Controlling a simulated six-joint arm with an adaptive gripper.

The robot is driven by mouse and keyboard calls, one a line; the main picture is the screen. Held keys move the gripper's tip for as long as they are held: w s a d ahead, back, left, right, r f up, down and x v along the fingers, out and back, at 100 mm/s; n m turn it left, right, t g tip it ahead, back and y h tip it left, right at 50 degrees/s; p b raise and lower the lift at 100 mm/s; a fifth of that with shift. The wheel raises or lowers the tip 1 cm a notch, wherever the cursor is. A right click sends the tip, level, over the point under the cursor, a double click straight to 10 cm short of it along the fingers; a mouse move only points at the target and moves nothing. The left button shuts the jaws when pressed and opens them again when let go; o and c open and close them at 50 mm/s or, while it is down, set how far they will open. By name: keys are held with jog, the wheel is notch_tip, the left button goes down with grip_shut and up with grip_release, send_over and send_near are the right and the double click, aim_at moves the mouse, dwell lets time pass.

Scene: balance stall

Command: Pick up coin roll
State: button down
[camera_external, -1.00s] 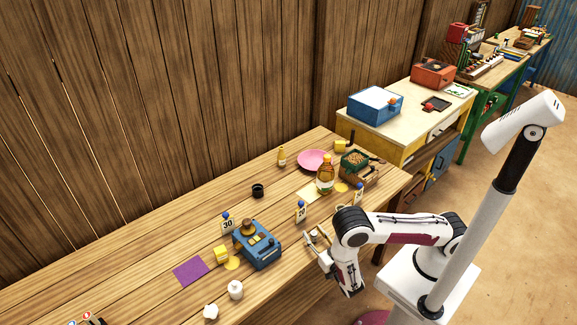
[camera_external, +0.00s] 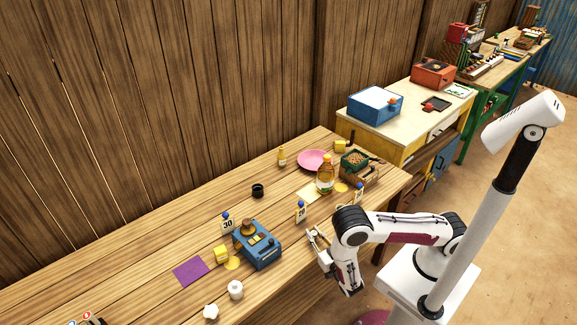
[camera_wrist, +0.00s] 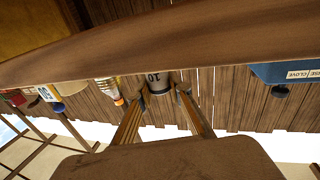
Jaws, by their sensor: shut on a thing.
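The coin roll (camera_wrist: 158,82) is a small grey cylinder marked "10", seen upside down between the fingertips in the wrist view. My gripper (camera_wrist: 164,94) is shut on it, one finger on each side. In the outside view my gripper (camera_external: 317,240) is low over the near edge of the wooden table (camera_external: 130,262). The coin roll is too small and too covered by the fingers to make out clearly there.
A blue scale (camera_external: 258,247) stands left of my gripper, and a number card (camera_external: 300,213) stands just behind it. A bottle (camera_external: 325,175) and a green-topped box (camera_external: 355,161) are farther back.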

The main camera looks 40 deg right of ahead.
aim_at(314, 232)
jog(key=shift+r, duration=0.1)
jog(key=shift+r, duration=4.9)
